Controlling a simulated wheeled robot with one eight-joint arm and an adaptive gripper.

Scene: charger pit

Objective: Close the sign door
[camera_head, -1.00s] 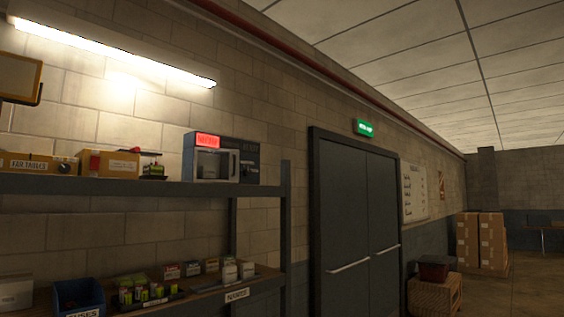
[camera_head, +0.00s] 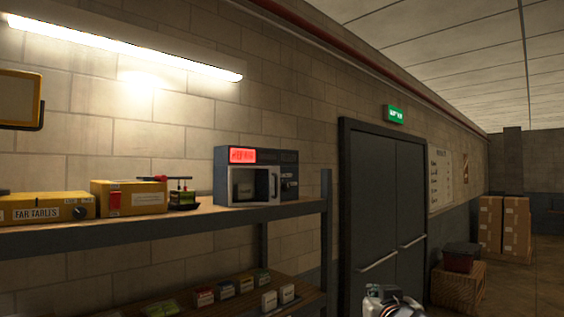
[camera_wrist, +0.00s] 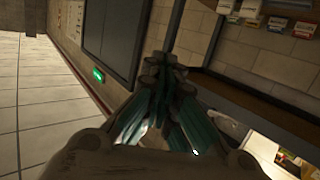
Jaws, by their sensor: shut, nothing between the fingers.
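A dark box with a lit red sign (camera_head: 242,155) and a pale-framed front window with a handle (camera_head: 275,186) stands at the right end of the upper shelf. A dark object shows behind the window. I cannot tell whether its door is open or shut. Grey double doors (camera_head: 383,215) with bar handles stand shut to the right, under a green lit sign (camera_head: 394,114). In the wrist view, which is turned over, my gripper (camera_wrist: 165,68) is shut and empty, with the doors (camera_wrist: 113,35) and green sign (camera_wrist: 98,75) beyond. The red-signed box cannot be made out clearly there.
The upper shelf (camera_head: 135,231) holds yellow boxes (camera_head: 128,197) and a small dark stand (camera_head: 184,194) left of the signed box. Small cartons (camera_head: 245,285) stand on the lower shelf. A wooden crate (camera_head: 457,288) and stacked cartons (camera_head: 503,225) are at right.

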